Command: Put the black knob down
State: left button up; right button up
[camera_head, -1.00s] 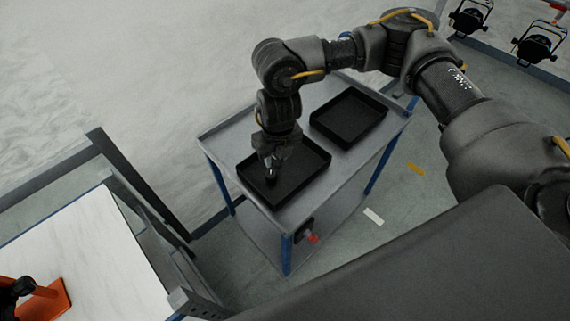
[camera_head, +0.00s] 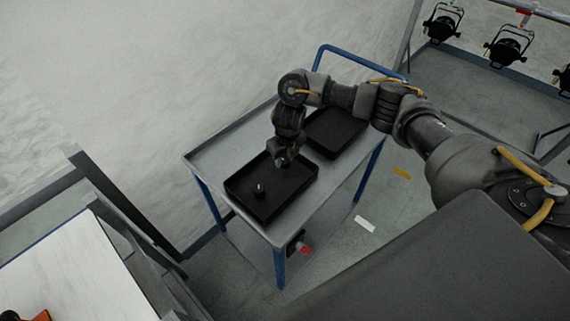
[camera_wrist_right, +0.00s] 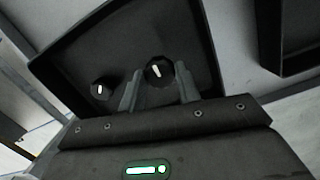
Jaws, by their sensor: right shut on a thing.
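My right gripper (camera_head: 286,162) is over the nearer black tray (camera_head: 262,213) on the grey trolley. In the right wrist view its fingers (camera_wrist_right: 159,88) are shut on a black knob (camera_wrist_right: 158,70) with a white mark. The held knob is not clear in the head view, and I cannot tell whether it touches the tray floor. A second black knob (camera_head: 259,190) lies in the same tray, apart from the gripper; it also shows in the wrist view (camera_wrist_right: 102,90). My left gripper is not in view.
Another black tray (camera_head: 336,133) sits farther along the trolley (camera_head: 213,154), partly hidden behind my arm. A white-topped table (camera_head: 75,270) stands at lower left. Par cans (camera_head: 506,47) hang on a rail at upper right. The nearer tray has bare floor around the knob.

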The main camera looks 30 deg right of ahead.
aim_at(285, 160)
jog(key=shift+w+d+f, duration=0.1)
jog(key=shift+d+f, duration=0.1)
jog(key=shift+f, duration=1.6)
jog(key=shift+f+b, duration=0.15)
jog(key=shift+b, duration=0.15)
jog(key=o, duration=1)
jog(key=shift+c, duration=0.2)
jog(key=shift+r+p, duration=0.3)
jog(key=shift+r, duration=0.1)
jog(key=r, duration=0.3)
jog(key=s+r+p, duration=0.1)
jog(key=r, duration=0.7)
jog(key=shift+s+r, duration=0.25)
